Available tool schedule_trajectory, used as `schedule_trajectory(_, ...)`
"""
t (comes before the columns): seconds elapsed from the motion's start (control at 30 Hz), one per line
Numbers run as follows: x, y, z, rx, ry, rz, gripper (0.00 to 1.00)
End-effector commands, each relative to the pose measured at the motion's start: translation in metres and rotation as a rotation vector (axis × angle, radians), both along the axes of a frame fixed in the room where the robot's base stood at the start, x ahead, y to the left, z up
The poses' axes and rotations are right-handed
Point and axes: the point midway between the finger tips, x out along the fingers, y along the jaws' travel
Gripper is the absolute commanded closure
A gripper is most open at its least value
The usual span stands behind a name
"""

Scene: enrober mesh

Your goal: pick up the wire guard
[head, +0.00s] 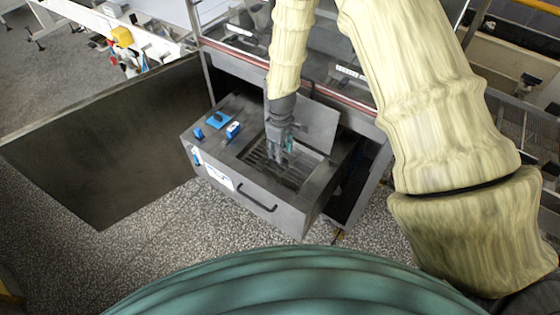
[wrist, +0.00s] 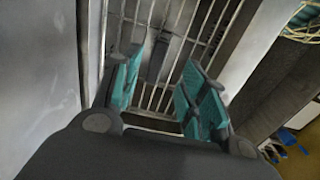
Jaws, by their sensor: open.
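The wire guard (head: 257,159) is a grid of parallel metal bars set in the opening on top of a grey metal drawer unit. Its bars (wrist: 188,52) also show in the wrist view, running away from me between and beyond the fingers. My gripper (head: 281,156) points down over the guard in the head view and hides part of it. In the wrist view my gripper (wrist: 165,90) is open, with teal pads on either side and bars visible between them. I cannot tell whether the fingertips touch the bars.
The grey drawer unit (head: 225,170) is pulled out of a larger machine and has a black front handle (head: 257,199). Small blue items (head: 233,130) sit on its left top. A raised grey plate (head: 316,122) stands behind the opening. A large dark open panel (head: 105,145) lies left.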

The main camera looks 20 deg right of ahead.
Motion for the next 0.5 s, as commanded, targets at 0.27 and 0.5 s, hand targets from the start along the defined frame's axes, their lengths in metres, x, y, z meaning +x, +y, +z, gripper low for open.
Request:
schedule_trajectory(0.27, 0.004, 0.0, -0.019, 0.0, 0.002, 0.0, 0.57)
schedule_trajectory(0.5, 0.006, 0.0, -0.04, 0.0, 0.003, 0.0, 0.57)
